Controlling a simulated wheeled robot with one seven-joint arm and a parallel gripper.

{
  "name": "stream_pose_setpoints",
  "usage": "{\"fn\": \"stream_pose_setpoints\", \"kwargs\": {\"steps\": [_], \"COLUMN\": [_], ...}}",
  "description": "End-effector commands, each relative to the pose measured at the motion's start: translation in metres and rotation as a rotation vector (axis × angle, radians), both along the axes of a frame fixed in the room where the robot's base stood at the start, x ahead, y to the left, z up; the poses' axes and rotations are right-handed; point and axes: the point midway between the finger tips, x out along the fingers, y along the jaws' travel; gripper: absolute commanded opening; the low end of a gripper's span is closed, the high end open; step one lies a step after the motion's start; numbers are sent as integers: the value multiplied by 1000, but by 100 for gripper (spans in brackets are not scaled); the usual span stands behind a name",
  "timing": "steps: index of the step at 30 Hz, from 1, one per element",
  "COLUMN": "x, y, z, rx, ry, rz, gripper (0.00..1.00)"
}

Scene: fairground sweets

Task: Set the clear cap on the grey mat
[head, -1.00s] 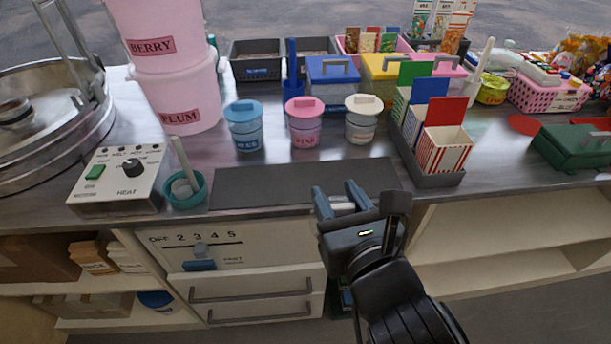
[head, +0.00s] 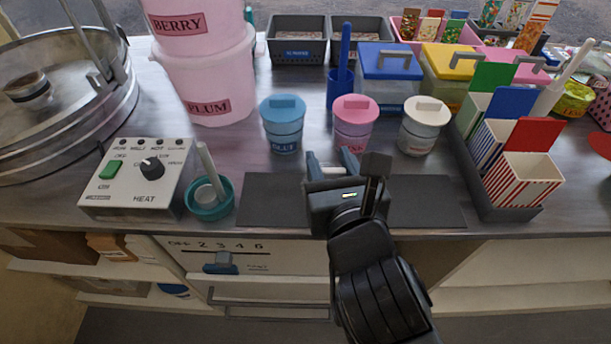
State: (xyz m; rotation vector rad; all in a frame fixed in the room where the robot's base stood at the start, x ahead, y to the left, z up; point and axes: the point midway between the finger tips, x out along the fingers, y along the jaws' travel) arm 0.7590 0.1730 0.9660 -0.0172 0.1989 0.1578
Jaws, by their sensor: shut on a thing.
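The grey mat (head: 420,205) lies flat on the counter near its front edge, partly hidden by my gripper. My gripper (head: 335,160) is over the middle of the mat, in front of the pink-lidded tub (head: 352,130). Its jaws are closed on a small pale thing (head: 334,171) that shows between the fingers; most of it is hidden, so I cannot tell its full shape. A cream-white cap (head: 428,106) with a block grip sits on the clear tub (head: 417,138), right of the pink one. I cannot tell whether the held thing is the clear cap.
A blue-lidded tub (head: 283,130) stands behind the mat. A teal mortar (head: 209,198) and heat control box (head: 140,180) stand left. A grey rack (head: 512,213) of striped cartons stands right. The mat's left part (head: 270,205) and right part are bare.

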Motion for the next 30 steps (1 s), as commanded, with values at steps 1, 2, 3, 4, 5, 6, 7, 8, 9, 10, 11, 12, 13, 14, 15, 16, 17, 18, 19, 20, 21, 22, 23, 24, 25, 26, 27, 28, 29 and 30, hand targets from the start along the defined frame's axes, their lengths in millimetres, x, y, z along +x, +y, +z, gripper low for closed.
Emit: {"fn": "stream_pose_setpoints", "kwargs": {"steps": [1,2,3,4,5,6,7,8,9,10,11,12,13,14,15,16,17,18,19,20,21,22,23,24,25,26,27,28,29,30], "x": [7,11,16,20,23,28,31,34,37,39,40,41,42,43,43,43,43,43,43,43,42,42,42,42,43,43,43,43,43,43], "y": [9,14,21,26,31,36,40,43,47,49,51,53,55,55,56,56,56,56,55,55,55,55,55,55,55,55,55,55,55,55], "z": [-8,-12,-17,-20,-24,-28,-31,-33,-36,-38,-40,-41,-41,-42,-44,-45,-48,-53,-57,-62,-68,-73,-77,-81,-82,-83,-83,-83,-82,-82], "rx": [-1,-1,0,-1,-1,-1,-2,-1,0,-1,-1,0,1,1,0,0,-1,-2,-1,-1,-2,-3,-1,-1,-1,-1,0,0,0,0], "ry": [0,0,0,0,1,0,0,0,-1,-1,0,0,-1,-1,-1,0,1,2,3,3,3,4,4,2,1,1,0,0,0,0], "rz": [2,2,3,2,3,2,2,2,1,1,1,1,1,1,1,0,0,0,0,1,2,2,1,2,2,2,1,1,1,1], "gripper": [13,13,13,13,13,13,13,13,13,13,13,13,13,13,13,13,13,13,13,13,13,13,13,13,13,13,13,13,13,13]}}
